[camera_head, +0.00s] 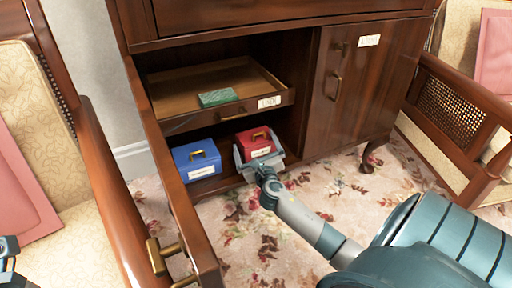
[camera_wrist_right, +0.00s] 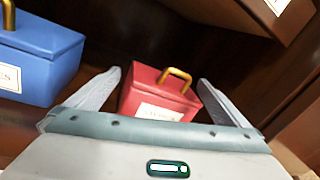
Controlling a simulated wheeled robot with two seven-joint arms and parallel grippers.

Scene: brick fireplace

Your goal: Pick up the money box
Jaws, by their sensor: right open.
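A red box (camera_head: 255,142) with a brass handle and a white label stands in the cabinet's lower compartment. It also shows in the right wrist view (camera_wrist_right: 150,92). A blue box (camera_head: 196,160) with a brass handle and a label stands to its left, and shows in the wrist view (camera_wrist_right: 38,62). I cannot read which label says money. My right gripper (camera_head: 259,156) is open, with one finger on each side of the red box; I cannot tell if they touch it. A small grey part at the left edge may be my left gripper (camera_head: 8,247); its jaws cannot be made out.
A pulled-out drawer (camera_head: 189,121) with a green item (camera_head: 218,97) hangs above the boxes. An open cabinet door (camera_head: 176,190) stands left of the boxes. The right cabinet door (camera_head: 355,95) is shut. Armchairs flank the cabinet on both sides; the patterned carpet (camera_head: 232,225) in front is clear.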

